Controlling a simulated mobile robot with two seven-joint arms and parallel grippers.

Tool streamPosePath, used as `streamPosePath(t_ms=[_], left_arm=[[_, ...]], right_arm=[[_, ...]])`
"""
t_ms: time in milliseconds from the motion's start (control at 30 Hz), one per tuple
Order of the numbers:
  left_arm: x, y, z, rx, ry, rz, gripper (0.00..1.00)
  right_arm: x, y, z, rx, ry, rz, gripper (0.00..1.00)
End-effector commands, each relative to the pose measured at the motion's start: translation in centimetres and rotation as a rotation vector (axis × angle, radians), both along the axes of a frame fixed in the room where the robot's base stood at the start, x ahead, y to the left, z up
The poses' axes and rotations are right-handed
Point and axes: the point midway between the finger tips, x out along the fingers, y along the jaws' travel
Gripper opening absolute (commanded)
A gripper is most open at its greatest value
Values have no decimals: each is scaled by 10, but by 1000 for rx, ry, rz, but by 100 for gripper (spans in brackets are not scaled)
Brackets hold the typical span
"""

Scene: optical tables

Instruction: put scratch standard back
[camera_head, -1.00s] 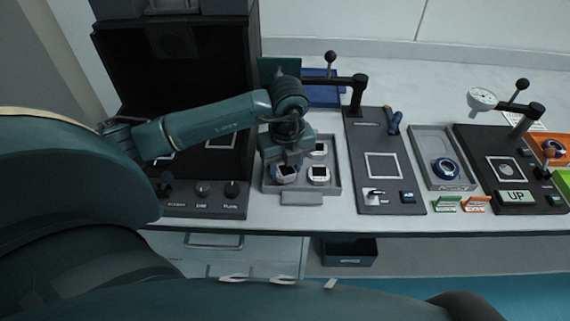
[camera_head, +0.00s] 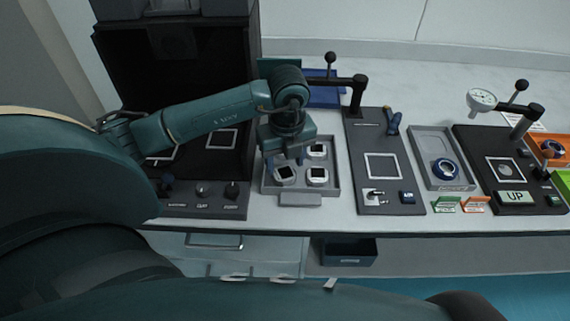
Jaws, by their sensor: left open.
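My left gripper (camera_head: 286,160) points down over the tray's left side. It is open, with its fingers just above and behind the front left piece, apart from it as far as I can see. It hides the tray's back left part. My right gripper is not in view.
A dark open-fronted cabinet (camera_head: 175,70) stands left of the tray. Right of it are a black lever fixture (camera_head: 383,190), a grey tray with a blue ring (camera_head: 444,171) and a dial gauge station (camera_head: 500,170). A drawer bin (camera_head: 349,252) sits below the table edge.

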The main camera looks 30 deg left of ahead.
Motion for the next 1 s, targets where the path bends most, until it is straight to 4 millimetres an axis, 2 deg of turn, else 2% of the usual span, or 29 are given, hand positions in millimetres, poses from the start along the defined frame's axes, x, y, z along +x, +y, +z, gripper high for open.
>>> streamPosePath(t_ms=[200,400,600,1000], left_arm=[[-1,-3,52,0,-6,0,52],[-3,-5,87,0,-5,0,52],[-4,-6,100,0,-2,1,52],[-4,-6,100,-1,-1,1,52]], right_arm=[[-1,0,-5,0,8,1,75],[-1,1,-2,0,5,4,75],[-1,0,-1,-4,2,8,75],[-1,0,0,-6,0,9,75]])
